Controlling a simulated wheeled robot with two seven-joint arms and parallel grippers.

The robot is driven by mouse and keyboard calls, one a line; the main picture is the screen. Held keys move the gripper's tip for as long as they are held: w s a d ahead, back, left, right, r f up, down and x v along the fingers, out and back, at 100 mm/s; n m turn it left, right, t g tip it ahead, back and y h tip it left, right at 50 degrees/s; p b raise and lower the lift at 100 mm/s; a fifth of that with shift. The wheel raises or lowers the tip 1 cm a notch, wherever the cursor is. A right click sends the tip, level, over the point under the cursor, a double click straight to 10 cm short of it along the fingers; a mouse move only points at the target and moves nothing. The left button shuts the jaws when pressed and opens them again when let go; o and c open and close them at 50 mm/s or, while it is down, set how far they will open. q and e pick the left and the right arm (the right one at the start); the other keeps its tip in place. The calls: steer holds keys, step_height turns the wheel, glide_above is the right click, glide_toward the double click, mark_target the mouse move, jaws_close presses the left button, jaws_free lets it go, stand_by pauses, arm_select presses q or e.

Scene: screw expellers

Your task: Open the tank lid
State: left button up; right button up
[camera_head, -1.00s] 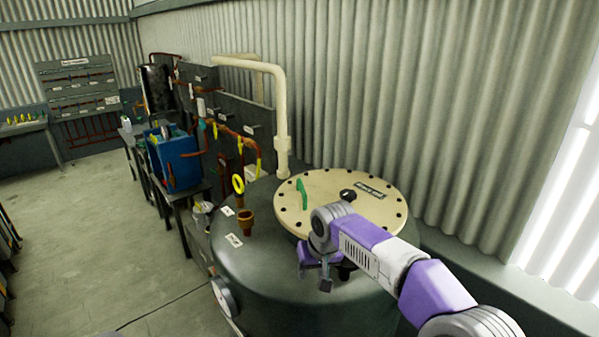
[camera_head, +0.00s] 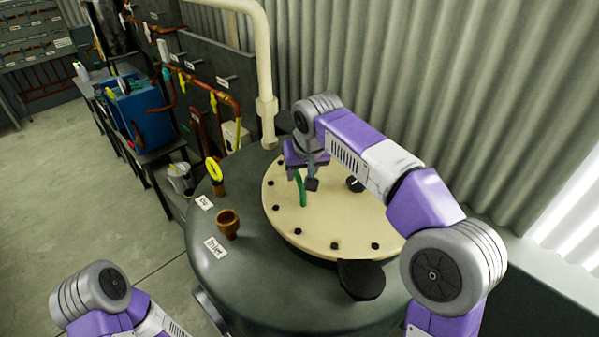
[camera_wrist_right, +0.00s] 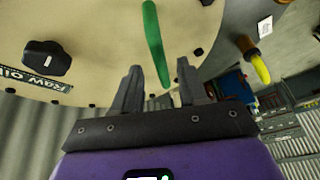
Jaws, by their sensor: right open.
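The tank lid (camera_head: 325,225) is a round cream plate with dark bolts around its rim, lying flat on the dark green tank (camera_head: 260,285). A green handle (camera_head: 301,190) stands up from the lid's left part. My right gripper (camera_head: 304,182) is open just above the lid, beside the handle. In the right wrist view, the green handle (camera_wrist_right: 153,45) lies ahead of the open right gripper (camera_wrist_right: 158,75), its near end between the two fingertips in the picture. I cannot tell whether they touch. My left arm shows at the lower left; its gripper is out of view.
A black knob (camera_wrist_right: 46,58) sits on the lid beside a "Raw Oil" label (camera_wrist_right: 35,78). A cream pipe (camera_head: 265,85) rises behind; the corrugated wall is close.

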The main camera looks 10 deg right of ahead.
steer(key=shift+x, duration=1.05)
steer(key=shift+c, duration=0.3)
jaws_close()
